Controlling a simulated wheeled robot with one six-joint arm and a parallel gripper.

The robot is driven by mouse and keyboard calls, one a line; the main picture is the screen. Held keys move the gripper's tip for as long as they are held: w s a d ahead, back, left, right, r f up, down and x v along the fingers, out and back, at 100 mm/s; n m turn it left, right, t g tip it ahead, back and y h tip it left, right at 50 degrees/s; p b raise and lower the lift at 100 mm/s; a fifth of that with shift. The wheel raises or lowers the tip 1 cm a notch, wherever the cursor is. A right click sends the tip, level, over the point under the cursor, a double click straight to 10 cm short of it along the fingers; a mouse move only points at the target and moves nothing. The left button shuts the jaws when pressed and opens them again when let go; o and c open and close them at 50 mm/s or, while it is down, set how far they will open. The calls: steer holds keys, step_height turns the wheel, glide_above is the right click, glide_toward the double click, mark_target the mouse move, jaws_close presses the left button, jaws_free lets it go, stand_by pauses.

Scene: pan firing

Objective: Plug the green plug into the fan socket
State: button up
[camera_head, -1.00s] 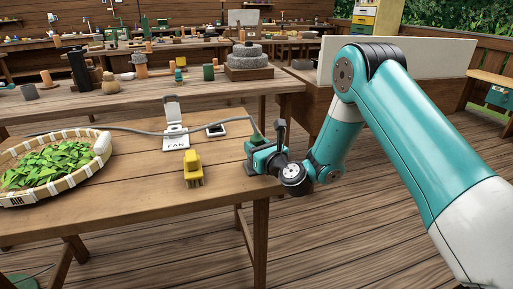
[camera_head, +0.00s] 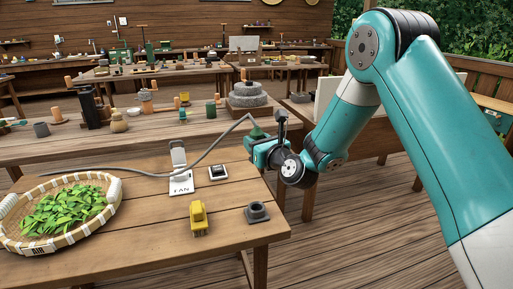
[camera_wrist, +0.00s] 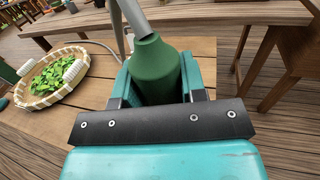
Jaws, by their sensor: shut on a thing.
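The green plug (camera_head: 257,132) is held in my gripper (camera_head: 258,150), above and beyond the table's right edge. In the wrist view the plug (camera_wrist: 156,72) sits upright between the two jaws (camera_wrist: 158,88), its grey cable leaving from the top. Its lower end and prongs are hidden. The cable runs left across the table. A white plate lettered FAN (camera_head: 181,187) lies on the table to the left of my gripper, with a pale upright piece (camera_head: 178,154) at its back. Whether the socket opening is in it I cannot tell.
A small dark-topped white box (camera_head: 218,173) is beside the FAN plate. A yellow plug (camera_head: 198,216) and an empty dark grey holder (camera_head: 257,213) stand nearer the front. A basket of green leaves (camera_head: 112,192) is at the left. A bench with stone discs (camera_head: 250,95) stands behind.

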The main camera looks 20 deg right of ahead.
steer(key=shift+r, duration=0.25)
steer(key=shift+r+p, duration=2.7)
steer(key=shift+p, duration=0.4)
step_height(320, 180, up, 6)
steer(key=p, duration=0.7)
steer(key=shift+r, duration=0.25)
steer(key=shift+p, duration=0.3)
